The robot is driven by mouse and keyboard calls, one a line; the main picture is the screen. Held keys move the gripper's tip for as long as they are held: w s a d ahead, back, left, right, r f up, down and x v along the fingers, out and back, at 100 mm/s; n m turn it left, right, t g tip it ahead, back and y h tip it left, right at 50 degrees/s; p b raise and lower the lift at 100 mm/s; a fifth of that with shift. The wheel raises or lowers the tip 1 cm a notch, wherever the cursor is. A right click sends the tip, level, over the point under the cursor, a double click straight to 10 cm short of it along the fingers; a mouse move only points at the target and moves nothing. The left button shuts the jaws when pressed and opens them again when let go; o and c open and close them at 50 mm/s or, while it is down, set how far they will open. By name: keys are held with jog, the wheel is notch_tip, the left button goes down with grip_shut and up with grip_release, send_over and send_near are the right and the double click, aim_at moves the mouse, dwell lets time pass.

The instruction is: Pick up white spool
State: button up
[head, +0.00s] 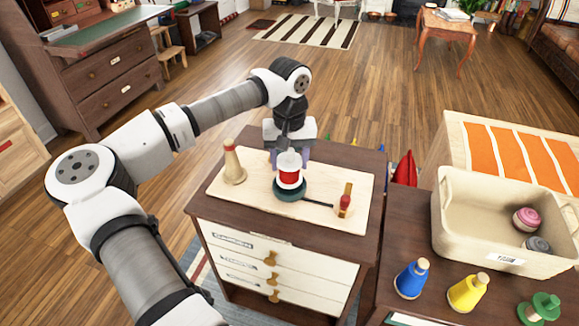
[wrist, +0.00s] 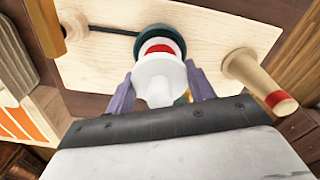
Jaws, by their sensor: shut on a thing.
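The white spool (head: 289,159) sits upright above a red-banded piece (head: 289,178) with white rims, over a dark green round base (head: 289,194) on a pale board. In the wrist view the white spool (wrist: 158,80) lies between my gripper's purple fingers (wrist: 160,88), with the red band (wrist: 160,48) and green base (wrist: 182,45) behind it. My gripper (head: 290,158) comes from behind and is shut on the white spool. I cannot tell whether the spool touches the red-banded piece.
A beige cone-shaped spool (head: 233,167) stands left on the pale board (head: 250,208); a small red-and-wood piece (head: 345,200) stands right.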

notch_tip(320, 180, up, 18)
jog(key=shift+f, duration=0.25)
